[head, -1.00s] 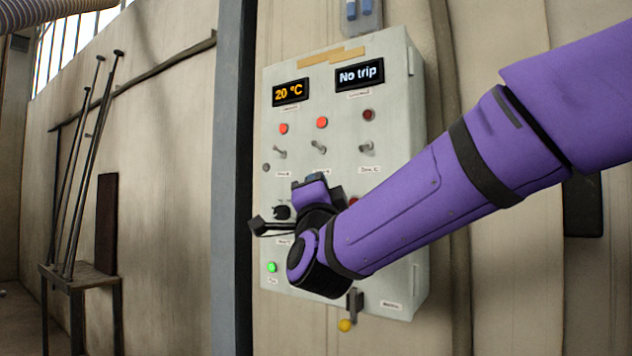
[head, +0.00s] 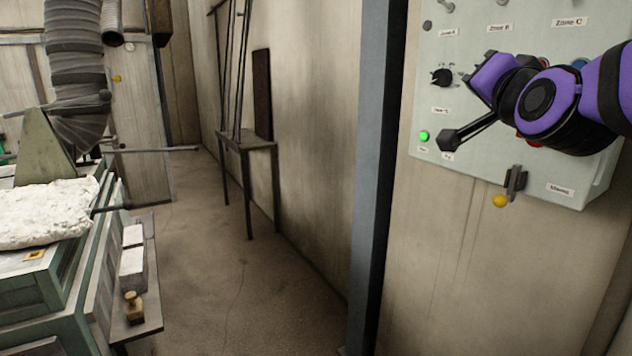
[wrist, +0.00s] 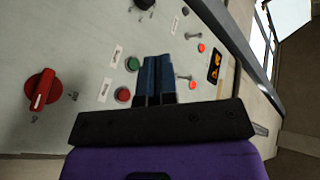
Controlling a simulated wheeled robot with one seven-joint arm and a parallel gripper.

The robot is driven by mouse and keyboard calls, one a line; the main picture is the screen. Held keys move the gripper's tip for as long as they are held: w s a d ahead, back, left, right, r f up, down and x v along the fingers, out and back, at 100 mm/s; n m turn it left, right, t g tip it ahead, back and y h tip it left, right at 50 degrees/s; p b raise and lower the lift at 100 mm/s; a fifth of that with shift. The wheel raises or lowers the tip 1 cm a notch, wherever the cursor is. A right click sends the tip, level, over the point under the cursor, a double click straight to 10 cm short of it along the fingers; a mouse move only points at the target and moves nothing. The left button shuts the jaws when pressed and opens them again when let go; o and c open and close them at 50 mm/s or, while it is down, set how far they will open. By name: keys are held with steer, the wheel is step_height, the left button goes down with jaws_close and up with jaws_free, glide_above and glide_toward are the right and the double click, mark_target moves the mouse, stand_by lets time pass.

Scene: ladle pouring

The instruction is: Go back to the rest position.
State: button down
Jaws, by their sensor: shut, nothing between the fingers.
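My gripper (wrist: 155,80) shows in the wrist view with its two blue fingers side by side, shut and empty. It is in front of the pale control panel (head: 470,40). In the head view my purple wrist covers the panel's right middle, and the fingers are mostly hidden. In the wrist view a green button (wrist: 132,64) and a red button (wrist: 123,95) appear left of the fingers. A red rotary switch (wrist: 40,90) is at the far left, and an orange display (wrist: 214,65) is to the right. I cannot tell whether the fingers touch the panel.
A small stand (head: 247,142) and a green furnace-like unit (head: 40,285) flank open floor (head: 230,270).

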steer(key=s+d+f+n+g, duration=0.2)
steer(key=s+f+n+g, duration=0.2)
steer(key=s+f+g, duration=0.3)
steer(key=s+d+f+n+g, duration=0.3)
steer(key=s+f+g, duration=0.4)
steer(key=s+f, duration=0.3)
steer(key=s+n, duration=0.1)
steer(key=s, duration=0.3)
steer(key=shift+y, duration=0.3)
steer(key=shift+w, duration=0.1)
stand_by(0.7)
